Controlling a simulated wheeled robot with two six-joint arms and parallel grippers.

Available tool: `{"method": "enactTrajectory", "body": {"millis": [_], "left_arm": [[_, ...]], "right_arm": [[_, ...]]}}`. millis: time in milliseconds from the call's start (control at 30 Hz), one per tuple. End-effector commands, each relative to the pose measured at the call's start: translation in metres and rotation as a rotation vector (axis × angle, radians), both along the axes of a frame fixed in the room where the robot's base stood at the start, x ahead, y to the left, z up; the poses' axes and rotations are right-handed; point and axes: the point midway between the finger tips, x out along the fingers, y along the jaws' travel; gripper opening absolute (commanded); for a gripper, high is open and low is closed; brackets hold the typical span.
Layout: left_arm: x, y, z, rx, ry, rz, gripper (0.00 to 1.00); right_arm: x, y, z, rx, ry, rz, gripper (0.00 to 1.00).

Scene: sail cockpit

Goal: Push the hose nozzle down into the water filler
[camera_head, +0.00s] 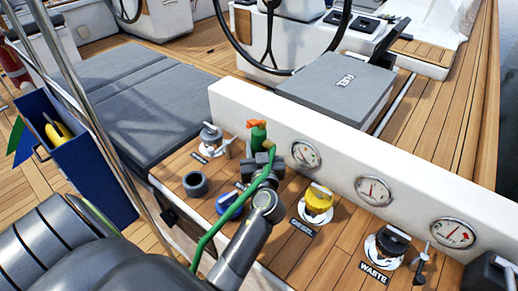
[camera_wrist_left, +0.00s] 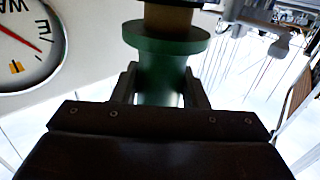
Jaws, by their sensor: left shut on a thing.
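The hose nozzle (camera_head: 258,136) is green with an orange part on top. It stands upright between the fingers of my left gripper (camera_head: 258,163), which is shut on it. In the left wrist view, the fingers clasp the nozzle's green body (camera_wrist_left: 162,78), beside a wide green collar and a brown section. The nozzle's lower end is hidden in the head view. The green hose (camera_head: 222,226) runs down along my left arm. A blue cap (camera_head: 229,206) lies on the wooden deck. I cannot make out the water filler's opening, so whether the nozzle is in it cannot be told.
A yellow diesel cap (camera_head: 318,200) and a black waste cap (camera_head: 388,240) stand to the right. A grey ring (camera_head: 195,184) and a dark-capped fitting (camera_head: 211,138) are to the left. A white wall (camera_head: 340,165) with gauges rises behind. A blue bin (camera_head: 88,160) stands left.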

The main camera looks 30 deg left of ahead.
Motion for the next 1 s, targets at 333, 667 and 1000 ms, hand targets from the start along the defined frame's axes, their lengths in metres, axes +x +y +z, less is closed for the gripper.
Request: {"method": "enactTrajectory", "body": {"millis": [333,667,1000], "left_arm": [[0.0002,-0.0001,0.0027,0.0,-0.004,-0.001,0.03],[0.0002,-0.0001,0.0022,0.0,-0.004,-0.001,0.03],[0.0001,0.0,0.0024,0.0,-0.004,0.0,0.03]], "right_arm": [[-0.0001,0.0002,0.0007,0.0,0.0,0.0,0.36],[0.0001,0.0001,-0.0006,0.0,0.0,0.0,0.36],[0.0,0.0002,-0.0062,0.0,0.0,0.0,0.36]]}}
